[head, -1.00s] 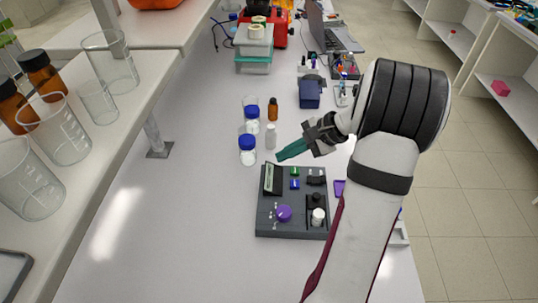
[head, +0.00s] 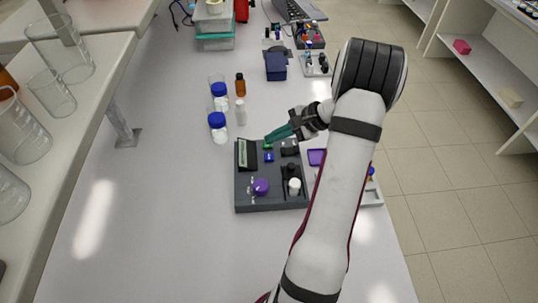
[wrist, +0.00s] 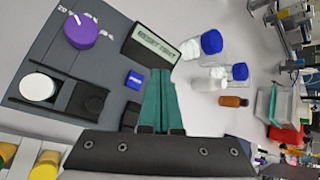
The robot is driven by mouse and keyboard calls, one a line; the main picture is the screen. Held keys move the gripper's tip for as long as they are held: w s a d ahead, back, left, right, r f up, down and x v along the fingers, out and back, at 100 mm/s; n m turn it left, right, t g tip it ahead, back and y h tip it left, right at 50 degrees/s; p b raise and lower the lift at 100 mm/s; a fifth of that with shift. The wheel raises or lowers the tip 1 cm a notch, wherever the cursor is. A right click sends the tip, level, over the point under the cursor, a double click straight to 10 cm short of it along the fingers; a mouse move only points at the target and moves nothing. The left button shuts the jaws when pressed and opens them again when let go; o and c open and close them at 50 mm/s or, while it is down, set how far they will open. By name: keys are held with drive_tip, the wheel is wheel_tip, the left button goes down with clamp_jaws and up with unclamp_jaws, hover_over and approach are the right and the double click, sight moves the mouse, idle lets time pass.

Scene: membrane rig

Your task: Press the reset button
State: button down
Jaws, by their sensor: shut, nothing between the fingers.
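The dark membrane rig (head: 245,203) lies on the white bench. I cannot read which button is marked reset. Contact cannot be told. In the wrist view my fingers (wrist: 161,72) lie between the display (wrist: 152,45) and the blue button (wrist: 134,79).
Blue-capped jars (head: 218,127), a small white bottle (head: 241,113) and a brown bottle (head: 240,84) stand beyond the rig. A white knob (head: 294,187) sits at the rig's near right. The bench left of the rig is clear.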

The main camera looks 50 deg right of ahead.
sight(273, 156)
drive_tip(key=shift+f, duration=2.05)
idle(0.4)
drive_tip(key=shift+f, duration=0.4)
drive_tip(key=shift+f, duration=0.45)
idle(0.5)
drive_tip(key=shift+r, duration=0.9)
drive_tip(key=shift+r, duration=2.5)
